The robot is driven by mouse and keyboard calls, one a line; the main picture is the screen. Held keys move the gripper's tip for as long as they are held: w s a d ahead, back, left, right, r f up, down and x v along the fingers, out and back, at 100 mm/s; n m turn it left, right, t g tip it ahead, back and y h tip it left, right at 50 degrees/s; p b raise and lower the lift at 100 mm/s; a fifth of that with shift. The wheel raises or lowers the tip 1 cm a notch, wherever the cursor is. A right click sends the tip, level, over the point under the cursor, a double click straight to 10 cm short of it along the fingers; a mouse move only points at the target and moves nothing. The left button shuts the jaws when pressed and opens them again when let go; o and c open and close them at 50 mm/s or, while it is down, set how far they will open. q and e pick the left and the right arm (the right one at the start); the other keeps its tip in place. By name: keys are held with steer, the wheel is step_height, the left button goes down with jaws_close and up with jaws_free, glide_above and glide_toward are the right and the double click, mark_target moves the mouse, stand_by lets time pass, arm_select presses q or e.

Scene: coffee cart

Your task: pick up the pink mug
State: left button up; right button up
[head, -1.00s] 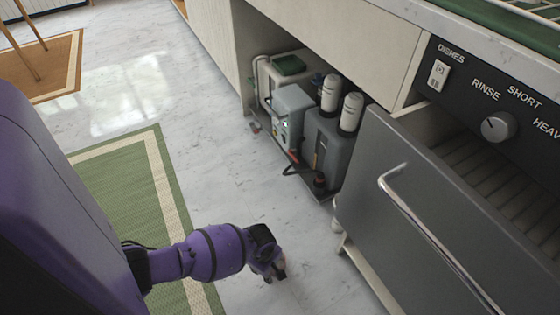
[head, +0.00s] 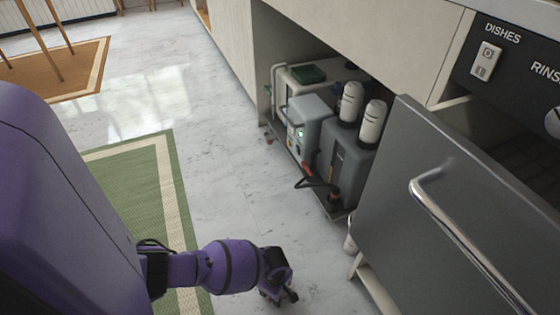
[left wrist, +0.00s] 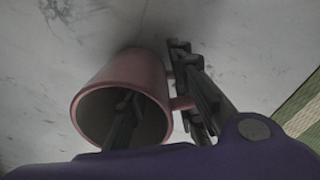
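The pink mug (left wrist: 126,72) shows in the left wrist view with its open mouth toward my wrist and its handle on the right. I cannot make it out in the head view. My left gripper (left wrist: 160,85) is around the mug's wall on the handle side: one finger reaches into the mouth, the other is outside beside the handle. The fingers are apart, with a gap between the inner finger and the wall. In the head view the left gripper (head: 279,295) is low over the floor, its fingers spread. My right gripper is out of view.
The grey dishwasher door (head: 440,210) with its metal handle stands at the right. An open cabinet holds a grey machine (head: 310,120) and bottles. A green rug (head: 135,200) lies at the left. The marble floor (head: 225,160) between is clear.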

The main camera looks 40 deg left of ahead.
arm_select(q)
steer(key=shift+r, duration=0.1)
steer(key=shift+c, duration=0.5)
jaws_close()
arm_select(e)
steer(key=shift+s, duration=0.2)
arm_select(q)
steer(key=shift+r, duration=0.1)
steer(key=shift+r+p, duration=0.25)
steer(key=shift+p, duration=0.1)
step_height(320, 180, up, 2)
steer(key=shift+r+p, duration=0.15)
steer(key=shift+p, duration=0.6)
steer(key=s+a+r+p, duration=0.2)
steer(key=s+r+p, duration=0.7)
steer(key=s, duration=0.5)
steer(key=shift+r+p, duration=0.4)
steer(key=shift+r, duration=0.1)
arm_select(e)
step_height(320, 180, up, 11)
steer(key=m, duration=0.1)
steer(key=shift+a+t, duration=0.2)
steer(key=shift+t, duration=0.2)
